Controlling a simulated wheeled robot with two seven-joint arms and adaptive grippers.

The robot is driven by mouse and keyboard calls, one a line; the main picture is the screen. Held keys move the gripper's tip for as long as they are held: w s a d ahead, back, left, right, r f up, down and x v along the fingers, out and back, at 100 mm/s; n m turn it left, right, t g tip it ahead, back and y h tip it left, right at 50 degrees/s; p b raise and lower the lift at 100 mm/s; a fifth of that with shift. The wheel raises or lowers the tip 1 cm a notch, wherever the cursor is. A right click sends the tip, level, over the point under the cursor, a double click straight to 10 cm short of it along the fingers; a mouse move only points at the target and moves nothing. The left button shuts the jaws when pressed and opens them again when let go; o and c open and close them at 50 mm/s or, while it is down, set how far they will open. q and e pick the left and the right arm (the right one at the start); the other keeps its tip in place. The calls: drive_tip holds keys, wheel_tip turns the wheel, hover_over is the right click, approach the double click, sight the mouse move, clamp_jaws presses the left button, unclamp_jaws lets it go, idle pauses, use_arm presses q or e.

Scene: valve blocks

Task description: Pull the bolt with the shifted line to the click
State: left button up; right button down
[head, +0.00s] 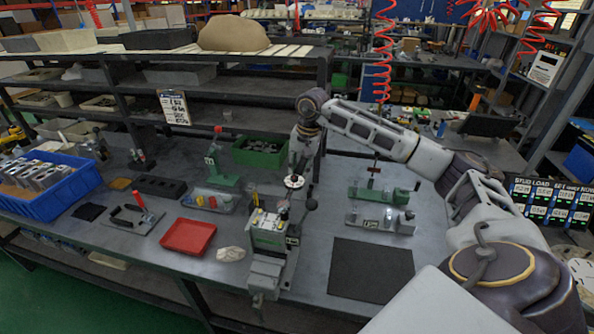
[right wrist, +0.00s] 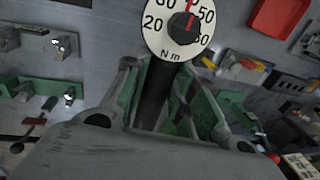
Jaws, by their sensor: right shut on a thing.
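A valve block (head: 268,228) with a green body and a pale top sits in a grey vise (head: 266,275) at the middle front of the bench. My right gripper (head: 297,172) hangs down above and just behind the block. It is shut on the dark shaft of a torque wrench (right wrist: 152,95), which runs between the fingers in the right wrist view. The white wrench dial (right wrist: 178,27), marked N m with a red pointer, shows beyond the fingertips; it also shows in the head view (head: 293,181). The bolts and their marking lines are too small or hidden to tell.
A red tray (head: 188,237) and a pale cloth-like thing (head: 231,254) lie left of the vise. A black mat (head: 372,268) and green fixtures (head: 378,193) are to the right. A blue bin (head: 82,179) stands far left. A stud load board (head: 550,203) stands far right.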

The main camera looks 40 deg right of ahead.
drive_tip(key=shift+s+d+m, duration=0.2)
drive_tip(key=shift+m, duration=0.1)
idle(0.4)
drive_tip(key=shift+s+d+m+b, duration=0.55)
drive_tip(key=shift+s+m+b, duration=0.15)
drive_tip(key=shift+s+m, duration=0.15)
drive_tip(key=shift+s, duration=0.1)
drive_tip(key=shift+s+d, duration=0.1)
drive_tip(key=shift+s, duration=0.05)
drive_tip(key=shift+s+d+m+h+b, duration=0.15)
drive_tip(key=shift+s+d+m+b, duration=0.05)
drive_tip(key=shift+s+m+b, duration=0.25)
drive_tip(key=shift+s+d+m+h+b, duration=0.2)
drive_tip(key=shift+s+m+b, duration=0.2)
drive_tip(key=shift+s, duration=0.15)
drive_tip(key=shift+w+a, duration=0.1)
drive_tip(key=shift+w, duration=0.05)
idle(0.4)
drive_tip(key=shift+w+a+n+p, duration=0.2)
drive_tip(key=shift+w+n+p, duration=0.25)
drive_tip(key=shift+w, duration=0.05)
drive_tip(key=shift+w+a+n+p, duration=0.2)
drive_tip(key=shift+w+n+p, duration=0.2)
drive_tip(key=shift+w+n, duration=0.1)
